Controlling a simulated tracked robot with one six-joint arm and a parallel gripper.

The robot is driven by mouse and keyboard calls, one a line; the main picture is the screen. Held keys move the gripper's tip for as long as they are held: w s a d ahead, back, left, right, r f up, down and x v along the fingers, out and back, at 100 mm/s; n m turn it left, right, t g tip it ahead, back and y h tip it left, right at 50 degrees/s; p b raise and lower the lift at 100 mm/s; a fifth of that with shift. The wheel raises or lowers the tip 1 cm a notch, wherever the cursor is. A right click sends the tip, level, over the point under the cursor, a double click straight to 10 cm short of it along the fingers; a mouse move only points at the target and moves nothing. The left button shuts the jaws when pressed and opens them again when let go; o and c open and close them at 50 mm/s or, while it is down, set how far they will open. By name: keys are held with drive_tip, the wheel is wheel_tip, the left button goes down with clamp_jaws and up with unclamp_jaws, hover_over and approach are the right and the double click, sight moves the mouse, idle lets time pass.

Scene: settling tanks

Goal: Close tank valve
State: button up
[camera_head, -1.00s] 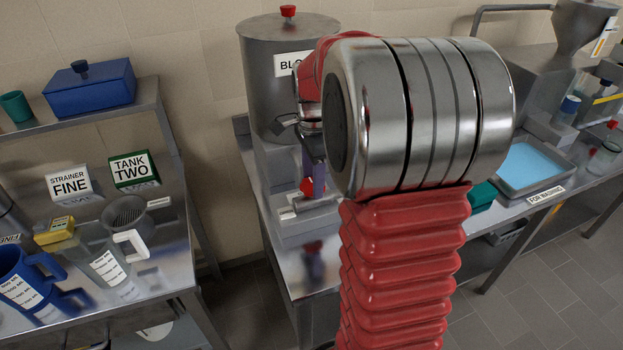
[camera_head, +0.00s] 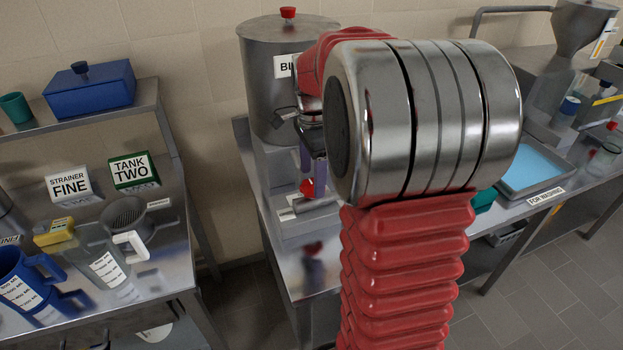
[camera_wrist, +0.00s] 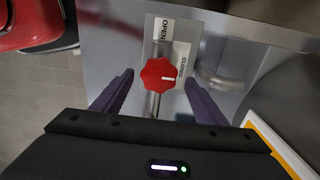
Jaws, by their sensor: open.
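The tank (camera_head: 262,60) is a grey steel cylinder with a red-topped lid, standing on the middle bench; its label is partly hidden by my arm. Its valve has a red knob, seen low in front of the tank (camera_head: 306,188) and in the middle of the wrist view (camera_wrist: 155,72). A white mark on the knob points right in the wrist view. An OPEN label (camera_wrist: 163,31) lies above the knob and a CLOSED label (camera_wrist: 183,60) to its upper right. My gripper (camera_wrist: 159,78) is open, its purple fingers on either side of the knob, with visible gaps.
A pipe (camera_wrist: 215,75) bends beside the right finger in the wrist view. The left bench holds a clear jug (camera_head: 103,262), a blue jug (camera_head: 22,280) and sign blocks. A tray of blue liquid (camera_head: 530,168) sits on the bench at right.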

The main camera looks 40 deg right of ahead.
sight(312, 185)
wheel_tip(312, 185, up, 12)
idle(0.5)
idle(0.5)
drive_tip(key=s+a+f+n+t, duration=0.2)
drive_tip(key=s+a+f+n, duration=0.1)
drive_tip(key=s+a+n, duration=0.5)
drive_tip(key=s+a+f+n+t, duration=0.3)
drive_tip(key=s+a+n, duration=0.5)
drive_tip(key=a+n, duration=0.5)
drive_tip(key=shift+s+a+f+t, duration=0.15)
drive_tip(key=shift+a+f+t, duration=0.05)
drive_tip(key=shift+a+t, duration=0.1)
